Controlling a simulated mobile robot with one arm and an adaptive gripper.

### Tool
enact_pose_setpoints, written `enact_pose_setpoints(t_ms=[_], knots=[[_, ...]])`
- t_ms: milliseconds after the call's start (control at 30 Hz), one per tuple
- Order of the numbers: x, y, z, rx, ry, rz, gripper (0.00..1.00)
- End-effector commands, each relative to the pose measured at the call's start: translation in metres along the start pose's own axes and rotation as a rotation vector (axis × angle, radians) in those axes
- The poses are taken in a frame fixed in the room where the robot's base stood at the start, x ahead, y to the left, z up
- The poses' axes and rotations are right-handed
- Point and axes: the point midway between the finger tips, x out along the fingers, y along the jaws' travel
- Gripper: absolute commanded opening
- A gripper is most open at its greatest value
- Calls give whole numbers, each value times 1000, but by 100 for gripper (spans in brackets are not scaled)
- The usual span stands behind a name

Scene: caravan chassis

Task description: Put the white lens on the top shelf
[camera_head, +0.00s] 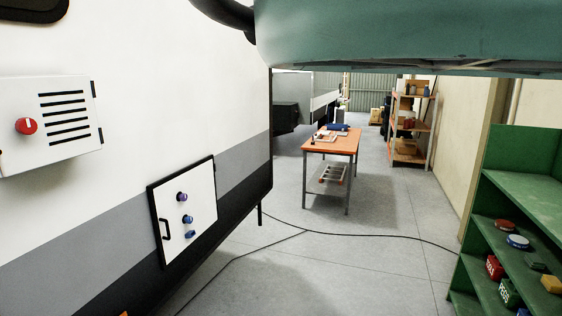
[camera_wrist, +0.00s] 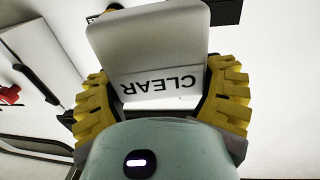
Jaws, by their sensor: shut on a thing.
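My gripper (camera_wrist: 162,100) shows in the wrist view, its two yellow ribbed fingers shut on a white lens (camera_wrist: 148,42). The lens is a pale block with rounded corners, and the word CLEAR reads upside down on its near face. The fingers cover its left and right sides. In the head view, the green shelf unit stands at the right edge, and its top shelf (camera_head: 537,190) looks bare where visible. The gripper and the lens do not show in the head view.
A lower green shelf holds a red disc (camera_head: 506,225), a blue-and-white disc (camera_head: 518,241) and small boxes. The white caravan wall (camera_head: 140,40) fills the left, with a red knob (camera_head: 26,126). An orange table (camera_head: 332,143) stands mid-floor. Cables cross the open floor.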

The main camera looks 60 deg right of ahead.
Motion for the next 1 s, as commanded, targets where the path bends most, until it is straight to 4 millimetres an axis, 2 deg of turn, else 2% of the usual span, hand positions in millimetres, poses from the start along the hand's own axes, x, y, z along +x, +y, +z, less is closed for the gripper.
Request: enact_pose_setpoints(t_ms=[33, 267, 500, 767, 1000], knots=[[-2, 14, 11, -1, -8, 16, 38], [-25, 46, 64, 0, -10, 33, 38], [-66, 79, 110, 1, -8, 58, 38], [-127, 108, 147, 0, -8, 101, 38], [-178, 124, 163, 2, -5, 146, 38]])
